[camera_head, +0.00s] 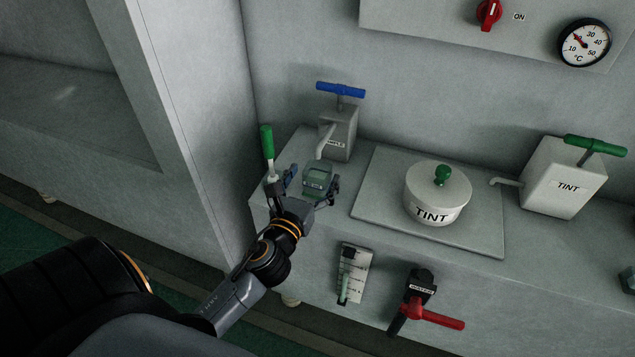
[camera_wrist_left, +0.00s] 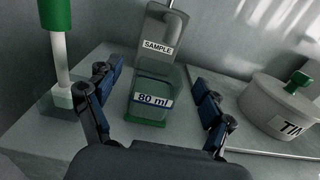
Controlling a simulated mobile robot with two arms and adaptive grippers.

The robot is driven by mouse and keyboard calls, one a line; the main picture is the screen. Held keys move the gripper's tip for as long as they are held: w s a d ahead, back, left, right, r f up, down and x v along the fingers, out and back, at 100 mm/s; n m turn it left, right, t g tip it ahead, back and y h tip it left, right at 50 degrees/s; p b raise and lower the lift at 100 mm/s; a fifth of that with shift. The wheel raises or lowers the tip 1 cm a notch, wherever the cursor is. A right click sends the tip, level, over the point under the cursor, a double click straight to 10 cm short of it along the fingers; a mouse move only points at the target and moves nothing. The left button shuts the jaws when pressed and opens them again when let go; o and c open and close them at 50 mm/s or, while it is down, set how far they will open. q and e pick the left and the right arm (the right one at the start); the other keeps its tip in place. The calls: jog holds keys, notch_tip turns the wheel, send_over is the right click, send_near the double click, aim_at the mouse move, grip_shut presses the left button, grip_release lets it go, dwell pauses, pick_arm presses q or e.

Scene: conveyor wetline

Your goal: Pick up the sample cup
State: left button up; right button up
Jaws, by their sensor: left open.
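The sample cup (camera_head: 317,180) is a clear, green-tinted cup on the grey counter, below the spout of the sample dispenser (camera_head: 338,132). In the left wrist view the cup (camera_wrist_left: 151,98) carries an "80 ml" label and has a green base. My left gripper (camera_head: 309,184) is open, with one finger on each side of the cup. In the left wrist view the gripper (camera_wrist_left: 158,108) shows gaps between both fingers and the cup. The dispenser, labelled SAMPLE (camera_wrist_left: 158,48), stands just behind the cup. My right gripper is not in view.
A green-handled white tool (camera_head: 267,142) stands upright close left of my gripper. A lidded TINT pot (camera_head: 437,196) sits on a raised plate (camera_head: 375,205) to the right. A TINT dispenser (camera_head: 564,180) stands farther right. A red-handled valve (camera_head: 434,314) juts from the counter front.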

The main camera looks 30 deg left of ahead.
aim_at(317, 169)
pick_arm(q)
jog(key=shift+x, duration=1.55)
jog(key=shift+f, duration=0.1)
jog(key=c, duration=1.3)
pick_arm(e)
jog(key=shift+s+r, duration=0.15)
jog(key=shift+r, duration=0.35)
